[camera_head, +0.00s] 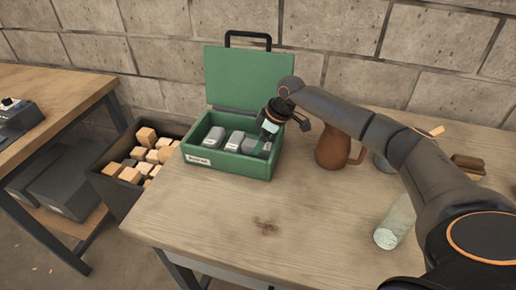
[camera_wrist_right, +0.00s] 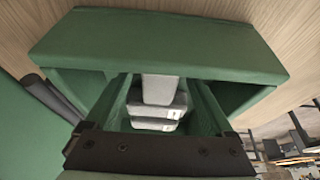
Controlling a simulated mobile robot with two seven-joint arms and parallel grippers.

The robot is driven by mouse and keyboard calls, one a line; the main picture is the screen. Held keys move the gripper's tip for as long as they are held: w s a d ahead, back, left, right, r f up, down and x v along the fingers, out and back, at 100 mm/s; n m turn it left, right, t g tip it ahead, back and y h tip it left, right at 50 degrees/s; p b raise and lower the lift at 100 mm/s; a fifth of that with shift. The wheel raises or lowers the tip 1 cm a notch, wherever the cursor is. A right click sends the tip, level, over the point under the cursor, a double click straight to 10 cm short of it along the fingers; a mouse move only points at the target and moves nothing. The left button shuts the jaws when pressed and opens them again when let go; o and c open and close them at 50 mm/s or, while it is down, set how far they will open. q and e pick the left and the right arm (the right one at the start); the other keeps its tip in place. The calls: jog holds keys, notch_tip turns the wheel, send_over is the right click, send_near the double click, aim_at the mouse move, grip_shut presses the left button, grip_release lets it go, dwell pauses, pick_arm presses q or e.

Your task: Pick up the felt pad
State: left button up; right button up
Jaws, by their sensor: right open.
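A green box (camera_head: 187,152) with its lid raised stands on the wooden table. Several grey block-like pieces lie in a row inside, among them a left one (camera_head: 213,136) and a middle one (camera_head: 235,141). I cannot tell for sure which piece is the felt pad. My right gripper (camera_head: 267,137) is open and points down into the right end of the box, partly hiding the piece there. The right wrist view looks down into the box, with grey pieces (camera_wrist_right: 161,90) in line below the gripper. Contact cannot be judged. My left gripper is out of view.
A brown jug (camera_head: 333,148) stands close right of the box, under my right arm. A clear glass (camera_head: 393,225) is near the front right. A dark bin of wooden blocks (camera_head: 130,176) sits left of the table. The front middle table is clear.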

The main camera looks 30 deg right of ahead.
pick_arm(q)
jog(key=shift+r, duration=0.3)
pick_arm(e)
jog(key=shift+f, duration=0.2)
grip_shut()
dwell(0.4)
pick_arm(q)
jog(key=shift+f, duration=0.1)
pick_arm(e)
jog(key=shift+d, duration=0.1)
